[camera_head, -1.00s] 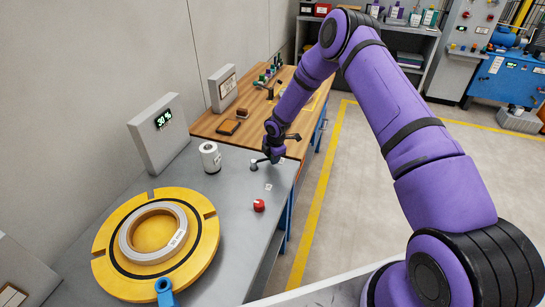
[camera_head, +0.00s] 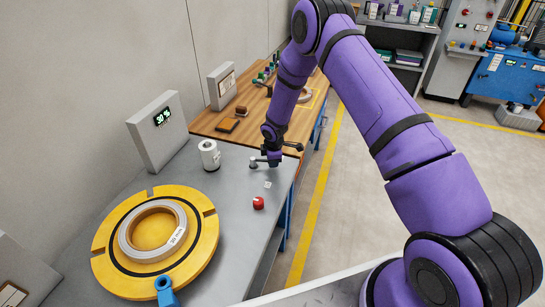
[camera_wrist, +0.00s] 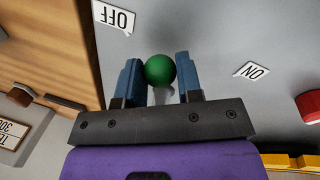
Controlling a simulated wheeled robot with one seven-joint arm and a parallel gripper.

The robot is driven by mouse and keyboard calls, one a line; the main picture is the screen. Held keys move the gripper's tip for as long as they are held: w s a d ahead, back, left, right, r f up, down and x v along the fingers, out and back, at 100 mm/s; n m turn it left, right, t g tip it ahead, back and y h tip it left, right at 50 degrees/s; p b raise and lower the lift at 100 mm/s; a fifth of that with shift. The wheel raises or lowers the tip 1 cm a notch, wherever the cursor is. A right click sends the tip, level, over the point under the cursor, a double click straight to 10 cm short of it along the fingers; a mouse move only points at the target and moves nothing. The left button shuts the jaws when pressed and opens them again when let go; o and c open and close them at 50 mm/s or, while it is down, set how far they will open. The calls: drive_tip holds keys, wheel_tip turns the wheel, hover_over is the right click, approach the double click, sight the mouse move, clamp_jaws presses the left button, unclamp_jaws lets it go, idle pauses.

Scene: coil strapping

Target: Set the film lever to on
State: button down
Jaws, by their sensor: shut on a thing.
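The film lever's green ball knob (camera_wrist: 160,69) sits between the blue fingers of my gripper (camera_wrist: 159,75) in the wrist view. The fingers are closed on it. The white OFF label (camera_wrist: 114,17) lies to the upper left of the knob and the ON label (camera_wrist: 251,71) to its right, so the knob is between the two. In the head view, the lever's pivot end (camera_head: 254,163) shows just left of my gripper (camera_head: 272,161), which hides the knob. A small white label (camera_head: 267,185) lies on the grey bench nearer the camera.
A red button (camera_head: 258,202) stands on the grey bench nearer the camera. A yellow turntable (camera_head: 205,250) with a coil on it and a white roll (camera_head: 209,155) are to the left. A display box (camera_head: 158,132) reads 30 %. A wooden table (camera_head: 205,122) lies behind.

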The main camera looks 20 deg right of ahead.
drive_tip(key=s+m, duration=0.1)
drive_tip(key=s+a+m, duration=0.1)
drive_tip(key=shift+m, duration=0.4)
drive_tip(key=s+a+m+h, duration=0.1)
drive_tip(key=m, duration=0.1)
drive_tip(key=shift+s+a+m, duration=0.15)
drive_tip(key=shift+a+m, duration=0.05)
drive_tip(key=shift+m, duration=0.2)
drive_tip(key=a+m, duration=0.1)
drive_tip(key=s+m, duration=0.1)
drive_tip(key=m, duration=0.1)
drive_tip(key=shift+a+g, duration=0.4)
drive_tip(key=shift+s+a+m+h, duration=0.15)
drive_tip(key=shift+a+m, duration=0.25)
drive_tip(key=shift+m, duration=0.25)
drive_tip(key=shift+s+a+m+h, duration=0.15)
drive_tip(key=shift+a+m, duration=0.25)
drive_tip(key=shift+m, duration=0.25)
drive_tip(key=c, duration=0.8)
unclamp_jaws()
drive_tip(key=shift+r, duration=0.1)
drive_tip(key=shift+g, duration=0.3)
drive_tip(key=r, duration=0.3)
drive_tip(key=a+r, duration=0.1)
drive_tip(key=r, duration=0.3)
drive_tip(key=s+a+r, duration=0.1)
drive_tip(key=r, duration=0.2)
drive_tip(key=shift+r, duration=0.2)
